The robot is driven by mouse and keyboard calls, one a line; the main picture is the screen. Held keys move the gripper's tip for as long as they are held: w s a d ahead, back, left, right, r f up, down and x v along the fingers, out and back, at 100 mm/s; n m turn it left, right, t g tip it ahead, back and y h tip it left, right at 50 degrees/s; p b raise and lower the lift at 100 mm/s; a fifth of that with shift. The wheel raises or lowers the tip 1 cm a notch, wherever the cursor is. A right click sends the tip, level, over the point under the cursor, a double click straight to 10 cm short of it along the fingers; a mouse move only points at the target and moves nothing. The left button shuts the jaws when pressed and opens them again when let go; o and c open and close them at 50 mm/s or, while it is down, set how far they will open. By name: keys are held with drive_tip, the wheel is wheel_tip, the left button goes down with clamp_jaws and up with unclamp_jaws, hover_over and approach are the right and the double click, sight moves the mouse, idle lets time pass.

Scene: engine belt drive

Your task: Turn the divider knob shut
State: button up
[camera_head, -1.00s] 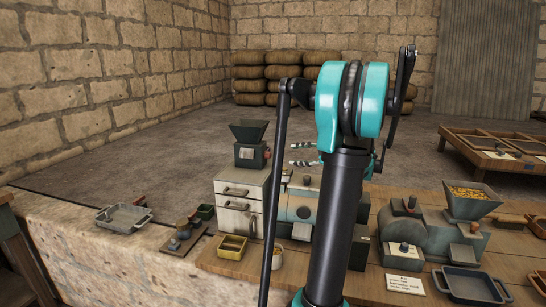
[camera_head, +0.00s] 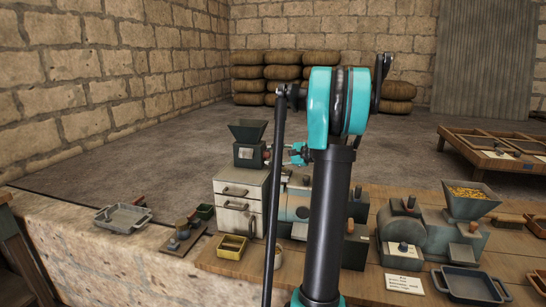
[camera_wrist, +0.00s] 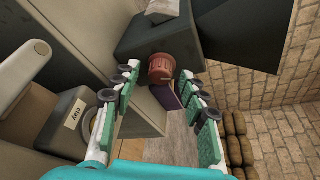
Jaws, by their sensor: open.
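A reddish-brown ribbed knob (camera_wrist: 162,68) sticks out from the dark hopper box (camera_wrist: 150,32) in the wrist view. This looks like the divider knob; no label on it shows. In the head view the hopper box (camera_head: 248,153) stands on top of a pale drawer cabinet, and its knob (camera_head: 267,154) shows small on its right side. My gripper (camera_wrist: 160,76) is open, with one finger on each side of the knob's end and a gap showing. In the head view my gripper (camera_head: 281,155) is small, beside the hopper box and partly behind my arm.
The drawer cabinet (camera_head: 233,205) stands on the bench. A part labelled "clay" (camera_wrist: 78,116) sits at the left of the wrist view. A machine with a grain-filled hopper (camera_head: 470,203) and a grey tray (camera_head: 470,286) stand right. Stacked sacks (camera_head: 283,72) lie far behind.

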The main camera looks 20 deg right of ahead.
clamp_jaws()
drive_tip(key=shift+s+f+n+t, duration=0.1)
drive_tip(key=shift+n+t, duration=0.6)
drive_tip(key=shift+n, duration=1)
unclamp_jaws()
drive_tip(key=v, duration=1.2)
drive_tip(key=shift+f, duration=0.1)
